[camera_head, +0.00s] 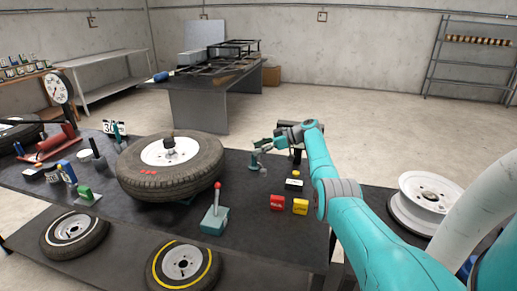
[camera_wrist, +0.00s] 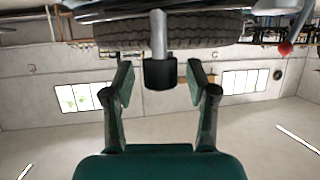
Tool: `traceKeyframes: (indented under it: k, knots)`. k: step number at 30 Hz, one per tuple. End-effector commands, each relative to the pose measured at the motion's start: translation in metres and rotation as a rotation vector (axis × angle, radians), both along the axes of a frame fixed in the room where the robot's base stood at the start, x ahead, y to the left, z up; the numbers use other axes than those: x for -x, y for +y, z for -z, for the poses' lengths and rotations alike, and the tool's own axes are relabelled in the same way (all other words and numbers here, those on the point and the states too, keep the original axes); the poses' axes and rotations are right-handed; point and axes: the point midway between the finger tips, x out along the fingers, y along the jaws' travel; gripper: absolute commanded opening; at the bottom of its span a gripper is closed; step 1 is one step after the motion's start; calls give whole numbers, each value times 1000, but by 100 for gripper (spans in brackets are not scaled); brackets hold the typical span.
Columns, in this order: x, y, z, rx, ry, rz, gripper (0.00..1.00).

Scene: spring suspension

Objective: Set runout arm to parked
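My gripper (camera_head: 256,156) is right of the large tyre on the bench, its fingers pointing left toward it. In the wrist view my gripper (camera_wrist: 163,82) has its two fingers spread wide apart. A grey rod with a black cylindrical end (camera_wrist: 160,72) shows between the fingertips, with a visible gap to each finger. It may be part of the runout arm, but I cannot tell. The tyre (camera_head: 170,180) lies flat with a white rim and a dark hub on top. Its tread also spans the top of the wrist view (camera_wrist: 200,27). No runout arm is clearly identifiable in the head view.
A red-knobbed lever on a teal box (camera_head: 215,220) stands in front of the tyre. A red block (camera_head: 277,203), a yellow block (camera_head: 300,207) and a small black-and-white device (camera_head: 294,184) sit near my arm. A white wheel rim (camera_head: 430,195) lies at right.

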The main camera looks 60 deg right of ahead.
Motion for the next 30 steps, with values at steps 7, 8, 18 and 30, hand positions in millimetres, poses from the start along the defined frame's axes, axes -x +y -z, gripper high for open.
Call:
traceKeyframes:
  k: [7, 8, 18, 30]
  knots:
    - [7, -5, -4, 1, -2, 2, 57]
    - [10, -7, -5, 1, -2, 2, 57]
    - [50, -29, -24, 1, 0, 2, 57]
    - [60, -34, -28, 0, 0, 0, 57]
